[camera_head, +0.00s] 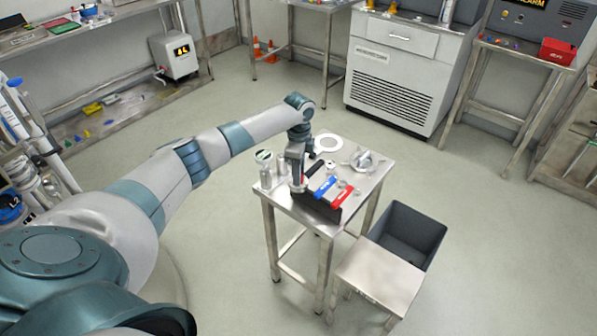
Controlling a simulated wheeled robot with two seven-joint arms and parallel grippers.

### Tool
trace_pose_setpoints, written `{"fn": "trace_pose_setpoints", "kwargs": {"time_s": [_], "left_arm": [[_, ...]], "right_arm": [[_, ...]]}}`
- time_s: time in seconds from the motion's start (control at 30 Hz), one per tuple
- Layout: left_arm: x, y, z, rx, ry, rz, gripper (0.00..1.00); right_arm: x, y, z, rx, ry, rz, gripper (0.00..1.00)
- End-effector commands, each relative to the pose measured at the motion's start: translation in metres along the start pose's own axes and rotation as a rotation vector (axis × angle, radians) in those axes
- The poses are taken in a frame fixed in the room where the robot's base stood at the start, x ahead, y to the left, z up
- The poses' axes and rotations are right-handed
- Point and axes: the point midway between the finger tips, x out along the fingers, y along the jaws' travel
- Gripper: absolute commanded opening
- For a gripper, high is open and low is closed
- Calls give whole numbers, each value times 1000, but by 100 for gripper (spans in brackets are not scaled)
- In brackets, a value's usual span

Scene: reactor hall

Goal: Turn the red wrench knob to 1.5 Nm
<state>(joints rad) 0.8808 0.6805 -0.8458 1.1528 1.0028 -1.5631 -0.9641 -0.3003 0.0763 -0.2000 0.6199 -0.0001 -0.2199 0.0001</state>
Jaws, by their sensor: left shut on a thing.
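A torque wrench with a red handle (343,195) lies tilted at the right end of a black rack (318,208) on a small steel table (283,203). A wrench with a blue handle (325,187) lies beside it on the left. My left arm reaches over the table from the left. Its gripper (299,184) points down at the left end of the rack, to the left of the blue handle. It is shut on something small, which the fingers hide. I cannot make out any knob or scale reading. My right gripper is not in view.
A white ring (328,143) and a metal flanged part (366,160) lie at the table's back. A round-topped gauge (264,158) stands at its left. A dark open bin (414,228) and a low stand (381,274) are to the right. The floor around is mostly clear.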

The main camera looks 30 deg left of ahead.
Motion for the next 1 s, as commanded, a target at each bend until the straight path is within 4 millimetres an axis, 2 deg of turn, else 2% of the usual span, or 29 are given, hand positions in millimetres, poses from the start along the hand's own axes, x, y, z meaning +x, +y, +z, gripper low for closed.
{"fn": "trace_pose_setpoints", "kwargs": {"time_s": [0.3,0.7,0.73,0.8,1.0], "left_arm": [[0,0,0,99,0,0,3],[0,0,0,106,0,0,3],[0,0,0,106,0,0,30],[0,0,0,106,0,0,45],[0,0,0,105,0,0,45]], "right_arm": [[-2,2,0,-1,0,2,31],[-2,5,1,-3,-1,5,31],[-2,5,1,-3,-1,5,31],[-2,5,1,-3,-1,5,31],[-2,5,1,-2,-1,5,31]]}}
